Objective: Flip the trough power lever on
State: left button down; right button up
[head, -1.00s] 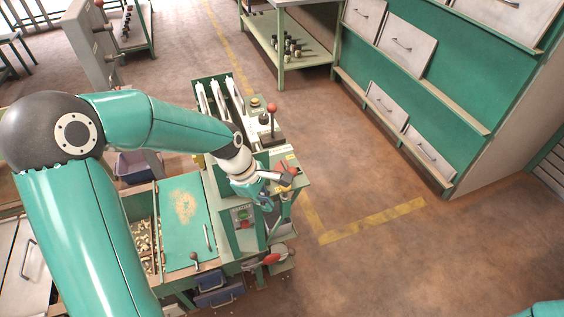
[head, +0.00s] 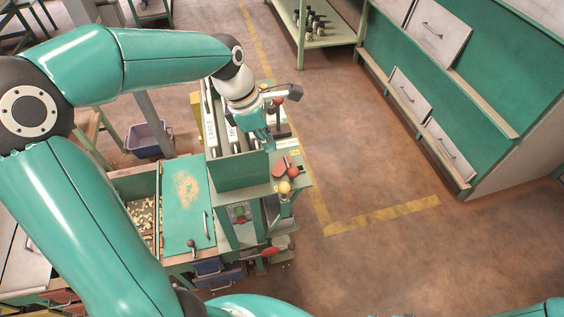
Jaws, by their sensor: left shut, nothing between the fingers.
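A lever with a red ball knob (head: 279,100) stands on a dark base at the far part of the machine's right-hand shelf. I cannot read its label, so I cannot tell for sure that it is the trough power lever. My left gripper (head: 268,142) is shut and empty, pointing down just in front of and to the left of this lever, hiding part of it. I cannot tell whether they touch. Nearer on the shelf are another red knob (head: 294,171) and a yellow ball knob (head: 284,187). My right gripper is out of view.
A green box (head: 243,172) with upright white-topped slats stands left of the shelf. A teal lid (head: 183,230) and a bin of nuts (head: 144,230) lie further left. A drawer cabinet (head: 450,100) stands at right, with clear floor (head: 370,180) between.

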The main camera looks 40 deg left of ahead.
pick_arm(q)
send_over(278, 167)
jog(key=s+d, duration=0.3)
jog(key=f, duration=0.9)
jog(key=shift+s+a+f, duration=0.15)
jog(key=shift+s+f, duration=0.05)
jog(key=shift+f, duration=0.15)
jog(key=shift+a+n, duration=0.1)
jog(key=shift+n, duration=0.2)
